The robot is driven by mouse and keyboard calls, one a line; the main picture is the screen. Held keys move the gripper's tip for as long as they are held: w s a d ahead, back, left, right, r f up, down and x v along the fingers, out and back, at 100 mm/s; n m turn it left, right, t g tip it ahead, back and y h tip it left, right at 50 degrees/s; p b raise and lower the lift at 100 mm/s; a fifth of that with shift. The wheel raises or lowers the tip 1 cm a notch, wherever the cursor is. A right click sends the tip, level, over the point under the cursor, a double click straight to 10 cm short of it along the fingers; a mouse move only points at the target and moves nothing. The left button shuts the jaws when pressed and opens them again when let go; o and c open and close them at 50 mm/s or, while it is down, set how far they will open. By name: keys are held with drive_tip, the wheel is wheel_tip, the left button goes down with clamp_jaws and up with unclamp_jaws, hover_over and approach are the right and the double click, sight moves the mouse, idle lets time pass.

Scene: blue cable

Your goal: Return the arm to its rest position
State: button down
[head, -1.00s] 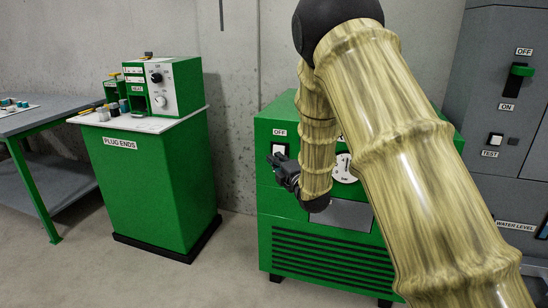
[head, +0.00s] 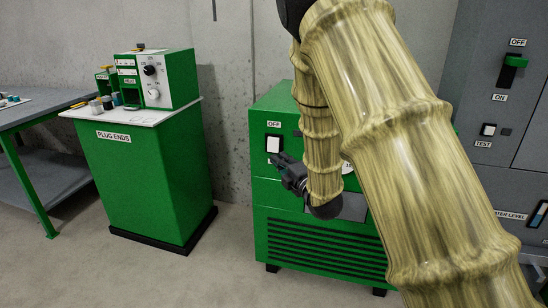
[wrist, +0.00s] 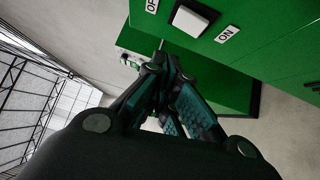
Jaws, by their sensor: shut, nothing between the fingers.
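My arm (head: 395,140) reaches across the right half of the head view, bent at the elbow, with the forearm hanging down in front of the green machine. My gripper (head: 281,161) is at its end, pointing left, near the machine's front just below the white OFF switch. In the wrist view my gripper (wrist: 163,62) is shut and empty, its fingertips together. My arm covers part of the machine's front, including most of its dial.
The green machine (head: 310,245) stands close behind my gripper, its white switch (head: 273,144) nearby. A green PLUG ENDS cabinet (head: 140,185) stands left, beside a grey table (head: 45,118). Grey panels (head: 510,150) with a green lever are at right. Floor between cabinet and machine is clear.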

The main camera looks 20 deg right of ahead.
drive_tip(key=s+f+m+g+h, duration=0.1)
drive_tip(key=s+f+m+g, duration=0.15)
drive_tip(key=f, duration=0.45)
drive_tip(key=s+f+m+g+h, duration=0.1)
drive_tip(key=s+f+m, duration=0.15)
drive_tip(key=f, duration=0.55)
drive_tip(key=s+a+f+m+g+h, duration=0.15)
drive_tip(key=s+f+m+g, duration=0.85)
drive_tip(key=s+f, duration=1.65)
drive_tip(key=s+a+f+m+g, duration=0.1)
drive_tip(key=s+f+m+g, duration=0.15)
drive_tip(key=s, duration=0.75)
drive_tip(key=s+a+f+m+g, duration=0.1)
drive_tip(key=s+f+m+g, duration=0.2)
drive_tip(key=s, duration=0.7)
wheel_tip(320, 180, up, 21)
drive_tip(key=p, duration=2.2)
drive_tip(key=shift+r+m+t, duration=0.15)
drive_tip(key=shift+m+t, duration=0.25)
drive_tip(key=shift+m, duration=0.05)
drive_tip(key=shift+s, duration=0.1)
